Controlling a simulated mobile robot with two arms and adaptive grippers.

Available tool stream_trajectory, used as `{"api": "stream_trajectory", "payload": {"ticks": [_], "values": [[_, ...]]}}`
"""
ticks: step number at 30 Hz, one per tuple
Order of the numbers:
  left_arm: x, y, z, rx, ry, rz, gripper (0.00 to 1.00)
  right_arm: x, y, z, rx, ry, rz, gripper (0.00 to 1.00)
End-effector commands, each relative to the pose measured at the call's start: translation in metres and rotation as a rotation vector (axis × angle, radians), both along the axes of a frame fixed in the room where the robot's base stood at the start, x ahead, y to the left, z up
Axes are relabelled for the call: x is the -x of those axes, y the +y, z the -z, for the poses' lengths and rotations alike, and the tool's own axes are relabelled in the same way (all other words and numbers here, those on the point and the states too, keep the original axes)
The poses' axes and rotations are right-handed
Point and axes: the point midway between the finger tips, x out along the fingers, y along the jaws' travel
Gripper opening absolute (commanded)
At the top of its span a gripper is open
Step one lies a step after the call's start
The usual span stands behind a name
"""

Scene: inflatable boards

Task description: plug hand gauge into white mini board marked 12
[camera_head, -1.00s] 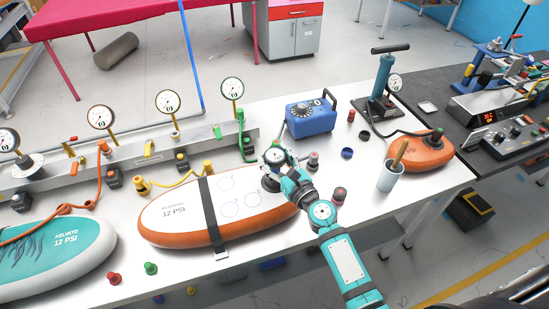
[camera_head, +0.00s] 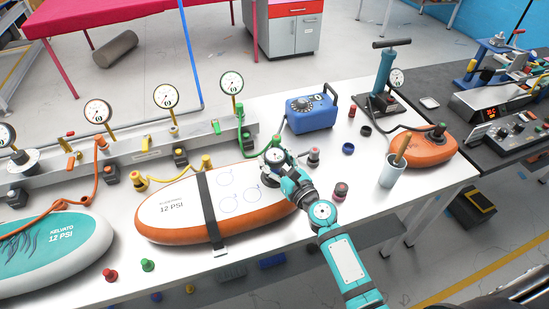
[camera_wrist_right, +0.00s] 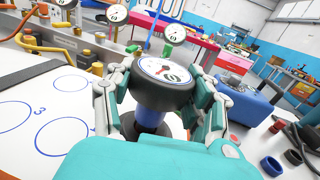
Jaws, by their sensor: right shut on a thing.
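The white mini board (camera_head: 170,222) with an orange side wall lies flat on the table, marked 12 PSI, with a dark strap across it and blue circles on its top. My right gripper (camera_head: 273,171) is over the board's right end. It is shut on the hand gauge (camera_head: 274,156), a round white dial with a black rim. In the right wrist view the gauge (camera_wrist_right: 163,72) sits upright between the fingers, with a blue stem below. The board (camera_wrist_right: 62,112) shows at left there. The stem's lower end is hidden, so I cannot tell whether it touches the board. My left gripper is not in view.
A teal board (camera_head: 75,243) lies at left. A rail (camera_head: 130,158) with several gauges and hoses runs behind. A blue box (camera_head: 310,112), a cup (camera_head: 392,172), a small orange board (camera_head: 425,150) and a hand pump (camera_head: 383,85) stand at right. Loose caps lie nearby.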

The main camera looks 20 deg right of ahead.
Motion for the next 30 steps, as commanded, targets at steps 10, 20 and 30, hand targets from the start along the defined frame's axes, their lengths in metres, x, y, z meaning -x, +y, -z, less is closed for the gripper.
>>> {"api": "stream_trajectory", "payload": {"ticks": [10,20,30], "values": [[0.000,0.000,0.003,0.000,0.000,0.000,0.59,0.000,0.000,0.004,0.000,0.000,0.000,0.73],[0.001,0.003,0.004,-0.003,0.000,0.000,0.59,0.001,0.000,0.004,0.000,0.001,0.000,0.81],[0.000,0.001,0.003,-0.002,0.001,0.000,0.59,0.049,-0.013,0.006,0.002,0.005,0.001,0.81]]}}
